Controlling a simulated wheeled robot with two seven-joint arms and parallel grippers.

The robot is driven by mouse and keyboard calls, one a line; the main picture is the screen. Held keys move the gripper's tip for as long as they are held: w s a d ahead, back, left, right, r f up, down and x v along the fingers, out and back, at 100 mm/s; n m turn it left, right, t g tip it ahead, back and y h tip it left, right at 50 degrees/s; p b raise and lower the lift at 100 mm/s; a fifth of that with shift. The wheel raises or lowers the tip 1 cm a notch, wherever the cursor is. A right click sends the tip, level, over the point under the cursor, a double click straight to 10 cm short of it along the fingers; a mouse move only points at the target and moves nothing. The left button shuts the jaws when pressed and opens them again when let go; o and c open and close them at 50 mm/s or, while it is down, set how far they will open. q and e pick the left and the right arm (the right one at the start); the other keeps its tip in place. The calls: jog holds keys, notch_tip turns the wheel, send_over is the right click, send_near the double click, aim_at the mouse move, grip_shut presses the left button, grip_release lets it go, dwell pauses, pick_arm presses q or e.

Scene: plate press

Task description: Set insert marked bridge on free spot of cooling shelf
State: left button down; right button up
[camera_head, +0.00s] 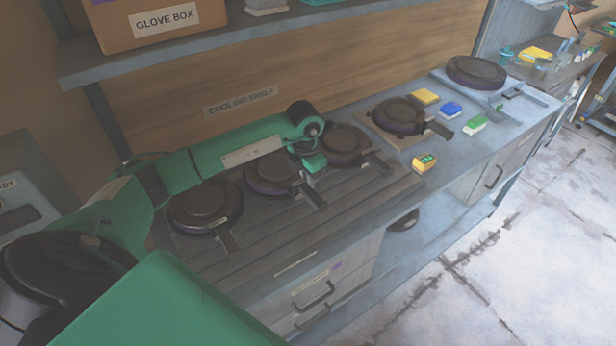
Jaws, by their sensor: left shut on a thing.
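Three dark round inserts with handles are at the brown slatted cooling shelf (285,240): a left one (198,205), a middle one (268,172) and a right one (345,143). My left arm reaches in above them. My left gripper (312,175) points down between the middle and right inserts, shut at the handle of the middle insert. Its fingertips are small and partly hidden. I cannot tell whether the middle insert rests on the slats or hangs just above. The labels on the inserts are too small to read, so I cannot tell which is marked bridge. My right gripper is out of view.
Another insert (398,113) sits on a tan board, and one (477,71) on a grey stand farther right. Yellow (425,96), blue (450,109) and green (475,124) blocks lie near them. An upper shelf (230,50) with a glove box (160,22) overhangs the back.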

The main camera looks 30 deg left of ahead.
pick_arm(q)
jog(key=shift+f, duration=0.2)
jog(key=c, duration=1.4)
grip_release()
jog(key=shift+f, duration=0.15)
